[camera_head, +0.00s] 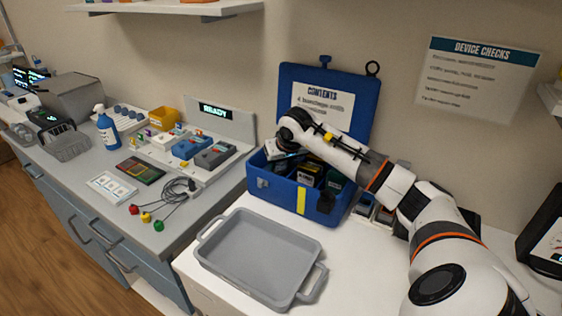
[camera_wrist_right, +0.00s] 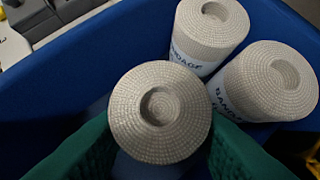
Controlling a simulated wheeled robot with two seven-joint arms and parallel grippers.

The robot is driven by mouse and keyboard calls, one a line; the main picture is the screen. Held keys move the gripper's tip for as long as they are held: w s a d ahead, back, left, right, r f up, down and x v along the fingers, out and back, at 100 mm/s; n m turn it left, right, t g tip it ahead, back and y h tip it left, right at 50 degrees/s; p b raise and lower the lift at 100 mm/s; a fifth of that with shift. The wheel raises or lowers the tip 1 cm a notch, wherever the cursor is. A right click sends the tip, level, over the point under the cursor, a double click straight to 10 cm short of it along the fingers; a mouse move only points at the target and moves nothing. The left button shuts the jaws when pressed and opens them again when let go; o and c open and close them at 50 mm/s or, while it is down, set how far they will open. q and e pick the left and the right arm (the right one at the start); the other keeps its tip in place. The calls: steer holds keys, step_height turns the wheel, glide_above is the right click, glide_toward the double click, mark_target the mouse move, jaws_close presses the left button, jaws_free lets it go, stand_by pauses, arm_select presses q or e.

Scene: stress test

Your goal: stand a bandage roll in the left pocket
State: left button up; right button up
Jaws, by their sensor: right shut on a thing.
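The blue case (camera_head: 262,183) stands open on the white counter, its lid upright behind it. My right gripper (camera_head: 283,150) reaches down into the case's left pocket, and its fingertips are hidden in the head view. In the right wrist view, its green fingers are shut on a white bandage roll (camera_wrist_right: 160,112), seen from its round end with a hollow core. Two other bandage rolls (camera_wrist_right: 211,35) (camera_wrist_right: 268,82) stand close together beside it, next to the blue wall (camera_wrist_right: 60,68). Whether the held roll touches the pocket floor is hidden. My left gripper is not in view.
An empty grey tray (camera_head: 262,262) lies in front of the case. Dark packs (camera_head: 310,174) fill the case's middle. The grey bench at left holds a blue bottle (camera_head: 106,127), coloured leads (camera_head: 160,210) and device modules (camera_head: 188,147).

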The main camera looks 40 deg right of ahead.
steer(key=o, duration=1)
steer(key=v, duration=1.2)
steer(key=shift+b, duration=0.3)
